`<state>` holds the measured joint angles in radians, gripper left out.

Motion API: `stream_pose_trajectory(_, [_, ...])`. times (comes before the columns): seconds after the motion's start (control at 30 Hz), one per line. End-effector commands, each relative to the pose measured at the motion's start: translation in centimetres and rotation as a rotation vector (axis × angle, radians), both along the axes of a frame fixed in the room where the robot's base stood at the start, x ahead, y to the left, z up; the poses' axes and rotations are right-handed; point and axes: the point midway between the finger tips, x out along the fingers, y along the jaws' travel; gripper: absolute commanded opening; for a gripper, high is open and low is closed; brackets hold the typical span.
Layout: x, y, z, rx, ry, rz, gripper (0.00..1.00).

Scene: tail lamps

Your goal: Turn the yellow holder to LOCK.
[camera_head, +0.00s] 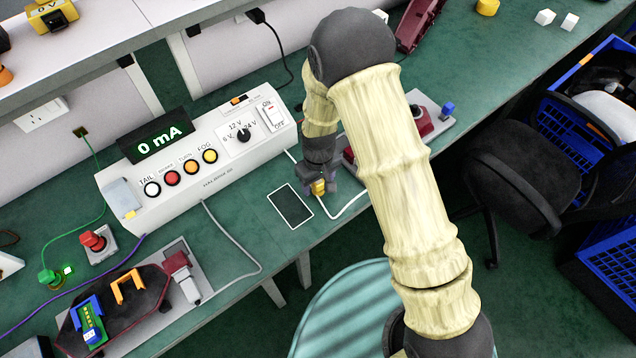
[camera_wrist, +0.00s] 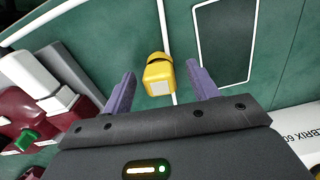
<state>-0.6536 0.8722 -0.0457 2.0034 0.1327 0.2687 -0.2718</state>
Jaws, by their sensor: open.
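The yellow holder (camera_wrist: 158,78) is a small block with a pale square face, seen in the wrist view between my two purple fingers. A white cable runs along the bench at it. In the head view the holder (camera_head: 319,187) is a small yellow patch, partly covered by my gripper (camera_head: 317,183). My gripper (camera_wrist: 161,74) is open, with a finger on each side of the holder and gaps showing between. I cannot tell the fingers' height against it. No LOCK mark is readable.
A dark white-edged rectangle (camera_head: 290,206) lies on the green bench beside the holder. The white test box (camera_head: 205,172) stands to the left, its display (camera_head: 157,137) reading 0 mA. A dark red lamp (camera_head: 420,124) on a grey plate is close on the right.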

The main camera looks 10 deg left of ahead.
Motion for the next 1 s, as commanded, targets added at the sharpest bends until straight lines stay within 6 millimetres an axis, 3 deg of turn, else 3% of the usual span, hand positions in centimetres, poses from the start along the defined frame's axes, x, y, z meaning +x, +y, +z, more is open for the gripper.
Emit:
stream_pose_trajectory(0.13, [0.0, 0.0, 0.0, 0.000, 0.000, 0.000, 0.59])
stream_pose_trajectory(0.3, [0.0, 0.0, 0.0, 0.000, 0.000, 0.000, 0.26])
stream_pose_trajectory(0.4, [0.0, 0.0, 0.0, 0.000, 0.000, 0.000, 0.11])
stream_pose_trajectory(0.77, [0.0, 0.2, 0.7, 0.001, -0.003, 0.003, 0.11])
stream_pose_trajectory(1.0, [0.0, 0.3, 4.1, 0.003, -0.005, 0.004, 0.11])
